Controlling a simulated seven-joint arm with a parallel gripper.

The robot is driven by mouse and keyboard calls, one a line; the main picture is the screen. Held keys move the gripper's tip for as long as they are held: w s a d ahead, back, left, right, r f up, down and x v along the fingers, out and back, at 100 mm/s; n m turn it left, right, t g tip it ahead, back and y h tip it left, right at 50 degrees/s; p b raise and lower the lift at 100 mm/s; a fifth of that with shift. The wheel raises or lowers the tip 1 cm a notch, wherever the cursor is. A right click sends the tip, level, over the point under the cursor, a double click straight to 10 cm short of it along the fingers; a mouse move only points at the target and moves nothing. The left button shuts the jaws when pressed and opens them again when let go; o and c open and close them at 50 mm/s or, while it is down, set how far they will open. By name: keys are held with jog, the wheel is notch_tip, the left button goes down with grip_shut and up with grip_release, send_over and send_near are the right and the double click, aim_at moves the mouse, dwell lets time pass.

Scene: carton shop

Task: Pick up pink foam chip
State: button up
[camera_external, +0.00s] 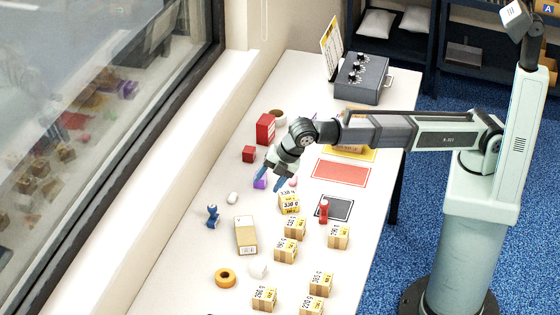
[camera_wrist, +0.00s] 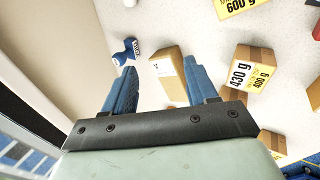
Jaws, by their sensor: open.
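A small pink foam chip (camera_external: 293,182) lies on the white table, just right of my gripper's fingers in the external view. I cannot make it out in the wrist view. My gripper (camera_external: 268,181) is open, with its blue fingers pointing down above the table near a purple block (camera_external: 260,183). In the wrist view my gripper (camera_wrist: 159,66) has nothing between its fingers. A tan carton (camera_wrist: 170,78) shows beyond and below them there.
A blue stamp (camera_external: 212,215), a white chip (camera_external: 233,198), and the long tan carton (camera_external: 246,235) lie nearby. Several labelled boxes (camera_external: 289,203) and a red stamp (camera_external: 324,211) stand toward the front right. Red boxes (camera_external: 265,128) stand behind. A red mat (camera_external: 341,171) is clear.

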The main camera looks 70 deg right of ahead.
jog(key=d+g, duration=0.2)
jog(key=d, duration=1)
jog(key=m+g, duration=0.1)
jog(key=g, duration=0.2)
send_near(293, 180)
jog(key=f, duration=0.1)
jog(key=d+f, duration=0.1)
jog(key=f, duration=0.1)
jog(key=shift+w+d+g, duration=0.25)
jog(key=shift+w+g, duration=0.05)
jog(key=shift+a+f, duration=0.2)
jog(key=shift+f, duration=0.7)
jog(key=shift+a+f, duration=0.25)
jog(key=shift+f, duration=0.7)
jog(key=shift+a+f, duration=0.2)
jog(key=shift+f, duration=0.7)
grip_shut()
